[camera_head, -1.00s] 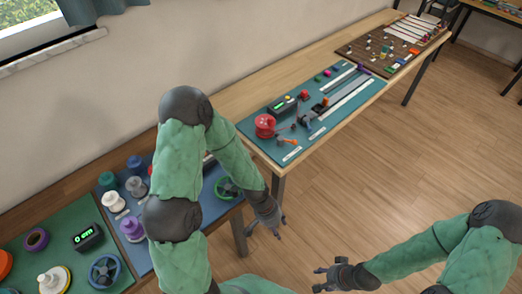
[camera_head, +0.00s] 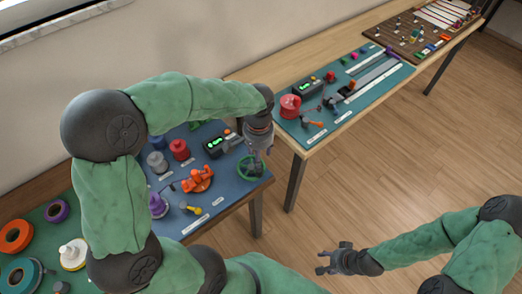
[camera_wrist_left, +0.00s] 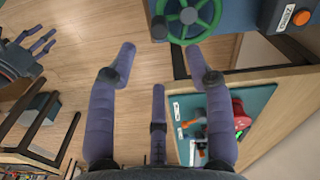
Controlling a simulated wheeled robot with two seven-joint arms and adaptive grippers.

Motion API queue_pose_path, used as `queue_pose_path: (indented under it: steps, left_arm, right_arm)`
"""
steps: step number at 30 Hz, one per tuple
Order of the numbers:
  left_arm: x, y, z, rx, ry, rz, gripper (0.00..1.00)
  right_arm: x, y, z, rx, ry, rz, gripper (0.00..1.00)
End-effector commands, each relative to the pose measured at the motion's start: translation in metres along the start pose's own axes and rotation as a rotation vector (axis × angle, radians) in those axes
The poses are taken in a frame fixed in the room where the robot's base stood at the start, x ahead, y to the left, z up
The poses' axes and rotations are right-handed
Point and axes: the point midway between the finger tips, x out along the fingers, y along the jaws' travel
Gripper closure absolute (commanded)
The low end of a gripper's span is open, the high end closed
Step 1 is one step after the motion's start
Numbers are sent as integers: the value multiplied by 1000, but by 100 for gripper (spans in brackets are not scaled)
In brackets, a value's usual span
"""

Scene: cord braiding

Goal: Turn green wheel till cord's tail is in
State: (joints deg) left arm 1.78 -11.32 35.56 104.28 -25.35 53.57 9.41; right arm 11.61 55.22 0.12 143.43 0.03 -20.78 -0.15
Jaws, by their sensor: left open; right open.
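The green wheel (camera_head: 251,168) is at the right end of the blue mat, near the table edge. My right gripper (camera_head: 326,263) is open and empty over the floor. I cannot make out the cord or its tail.
The blue mat (camera_head: 226,197) also holds an orange device (camera_head: 198,179), a counter box with green digits (camera_head: 214,147), a red spool (camera_head: 179,150) and a purple spool (camera_head: 157,204). A teal mat (camera_head: 340,120) with tools lies on the farther table. Open floor lies right.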

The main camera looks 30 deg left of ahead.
Motion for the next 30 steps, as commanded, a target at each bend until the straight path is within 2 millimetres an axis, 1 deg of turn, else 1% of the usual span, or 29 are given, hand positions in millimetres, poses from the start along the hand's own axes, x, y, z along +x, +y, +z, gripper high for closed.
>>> queue_pose_path:
  steps: [1,5,12,15,21,30]
  left_arm:
    - [8,0,1,0,-5,1,48]
    - [28,0,1,0,-5,2,48]
    - [69,1,1,0,-5,2,48]
    - [82,1,1,0,-4,2,48]
    - [99,1,0,0,-2,2,48]
    - [103,1,0,0,-1,2,48]
  right_arm:
    - [3,1,0,0,-1,0,52]
    - [9,3,0,0,-1,0,52]
    - [21,8,0,0,-1,0,52]
    - [25,9,-1,0,-1,0,52]
    - [30,11,-1,0,-1,0,52]
    - [30,11,-1,0,0,0,52]
